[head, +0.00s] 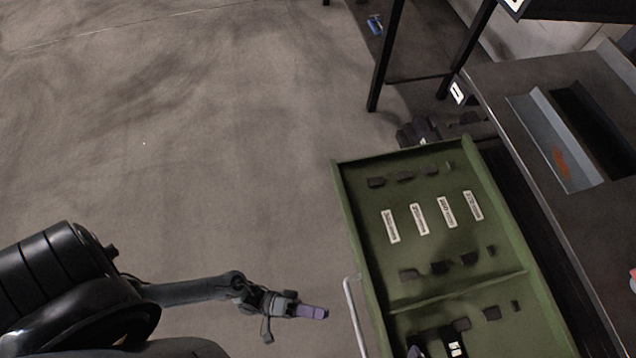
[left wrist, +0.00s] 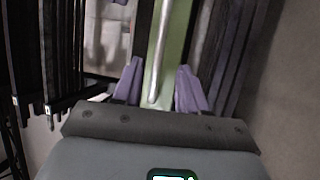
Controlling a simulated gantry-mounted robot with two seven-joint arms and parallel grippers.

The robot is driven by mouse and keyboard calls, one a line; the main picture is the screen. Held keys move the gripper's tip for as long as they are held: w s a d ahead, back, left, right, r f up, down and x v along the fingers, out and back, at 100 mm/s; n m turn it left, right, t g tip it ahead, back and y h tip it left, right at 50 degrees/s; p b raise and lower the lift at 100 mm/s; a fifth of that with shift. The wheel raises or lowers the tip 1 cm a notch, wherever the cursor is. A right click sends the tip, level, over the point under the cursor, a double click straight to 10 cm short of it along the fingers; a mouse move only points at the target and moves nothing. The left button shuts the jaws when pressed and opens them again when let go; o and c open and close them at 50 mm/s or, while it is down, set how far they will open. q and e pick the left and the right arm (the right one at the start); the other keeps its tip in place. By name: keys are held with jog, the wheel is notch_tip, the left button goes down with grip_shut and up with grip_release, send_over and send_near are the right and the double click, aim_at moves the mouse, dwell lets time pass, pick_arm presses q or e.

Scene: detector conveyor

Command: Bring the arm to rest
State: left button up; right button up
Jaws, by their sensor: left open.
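My left gripper (head: 312,312) is over the floor, left of the green tray (head: 351,225) and its pale handle bar (head: 352,305). In the left wrist view its two purple fingers (left wrist: 160,88) stand apart. The pale bar (left wrist: 160,50) shows in the gap between them; whether it lies within their reach or beyond cannot be told. Nothing is held.
The tray holds several dark blocks (head: 376,183) and white labels (head: 391,226). A grey metal table (head: 500,85) with a slanted chute (head: 548,135) stands at the right. A dark frame leg (head: 386,55) rises behind. The floor at left is clear.

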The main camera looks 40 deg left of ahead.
pick_arm(q)
jog(key=shift+s, duration=0.1)
jog(key=w+d+r+m+t+y+p, duration=0.2)
jog(key=w+r+y+p, duration=0.25)
jog(key=w+r, duration=0.9)
jog(key=w+a+r+m+y+p, duration=0.1)
jog(key=w+a+r+m+y, duration=0.1)
jog(key=w+a+r+y, duration=0.35)
jog(key=s+a+r+g+y, duration=0.25)
jog(key=a+y, duration=0.25)
jog(key=a, duration=0.4)
jog(key=s+a+m+g+y+p, duration=0.1)
jog(key=s+a+m+g+y, duration=0.1)
jog(key=s+a+m+g, duration=0.4)
notch_tip(320, 180, up, 38)
jog(key=s+d+n+p, duration=0.1)
jog(key=s+n+p, duration=0.1)
jog(key=p, duration=3.5)
jog(key=shift+d+f+p, duration=0.15)
jog(key=shift+f+p, duration=0.05)
jog(key=shift+p, duration=0.1)
